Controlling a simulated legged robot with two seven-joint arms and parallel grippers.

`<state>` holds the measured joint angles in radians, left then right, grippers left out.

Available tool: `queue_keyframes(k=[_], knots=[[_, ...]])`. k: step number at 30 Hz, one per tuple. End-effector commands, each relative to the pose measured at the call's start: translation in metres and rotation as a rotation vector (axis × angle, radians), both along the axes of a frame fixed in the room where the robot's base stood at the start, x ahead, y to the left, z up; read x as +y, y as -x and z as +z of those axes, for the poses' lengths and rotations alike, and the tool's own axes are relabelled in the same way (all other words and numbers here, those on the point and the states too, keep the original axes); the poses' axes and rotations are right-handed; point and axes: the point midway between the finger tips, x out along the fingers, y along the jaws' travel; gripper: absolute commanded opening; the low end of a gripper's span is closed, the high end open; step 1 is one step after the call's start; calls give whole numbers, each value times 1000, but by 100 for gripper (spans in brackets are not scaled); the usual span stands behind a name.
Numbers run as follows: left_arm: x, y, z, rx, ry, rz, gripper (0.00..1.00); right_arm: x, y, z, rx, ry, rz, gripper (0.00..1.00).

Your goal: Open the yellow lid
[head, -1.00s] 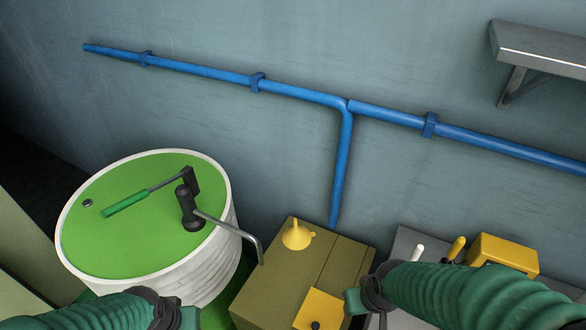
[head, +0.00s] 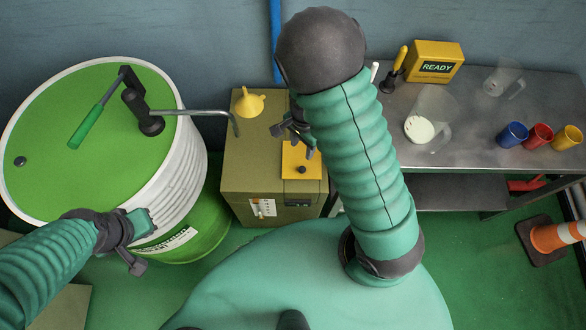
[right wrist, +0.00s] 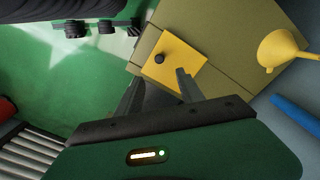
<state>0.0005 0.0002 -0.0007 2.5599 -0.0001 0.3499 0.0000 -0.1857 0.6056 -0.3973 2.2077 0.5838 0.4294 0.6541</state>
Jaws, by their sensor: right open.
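The yellow lid (head: 290,163) is a flat square plate with a dark knob (head: 302,170), lying on top of an olive box (head: 248,160). The lid looks closed. My right gripper (head: 303,135) is over the box at the lid's far edge, partly hidden by my forearm. In the right wrist view its fingers (right wrist: 159,88) are apart and empty, with the lid (right wrist: 190,65) and its knob (right wrist: 160,58) just beyond them. My left gripper (head: 142,245) is beside the green drum; its finger gap is unclear.
A green-topped drum (head: 55,120) with a crank and bent spout (head: 200,112) stands left of the box. A yellow funnel (head: 249,103) sits on the box. A metal bench (head: 465,120) at right holds a jug (head: 428,120) and cups.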

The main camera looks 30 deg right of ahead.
Motion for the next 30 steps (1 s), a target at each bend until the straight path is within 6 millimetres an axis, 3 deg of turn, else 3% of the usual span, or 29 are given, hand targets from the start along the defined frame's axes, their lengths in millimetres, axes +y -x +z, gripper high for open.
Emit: queue_keyframes(k=[1, 6, 15, 21, 28, 30], knots=[[-1, 0, -8, 0, 0, -1, 0, -1, 2, -16, 5, -1, -3, 45], [-1, 0, -22, 0, 1, -2, 0, 3, 1, -61, 6, 6, 0, 45], [-1, 0, -41, 0, 0, -1, 0, 8, 1, -129, 4, 12, 3, 45], [-1, 0, -44, 0, 0, -1, 0, 4, 1, -148, 1, 7, 4, 45], [-1, 0, -43, 0, 0, -2, 0, 4, 0, -148, 1, 7, 6, 45], [-1, 0, -43, 0, 0, -2, 0, 5, 0, -148, 1, 9, 5, 38]])
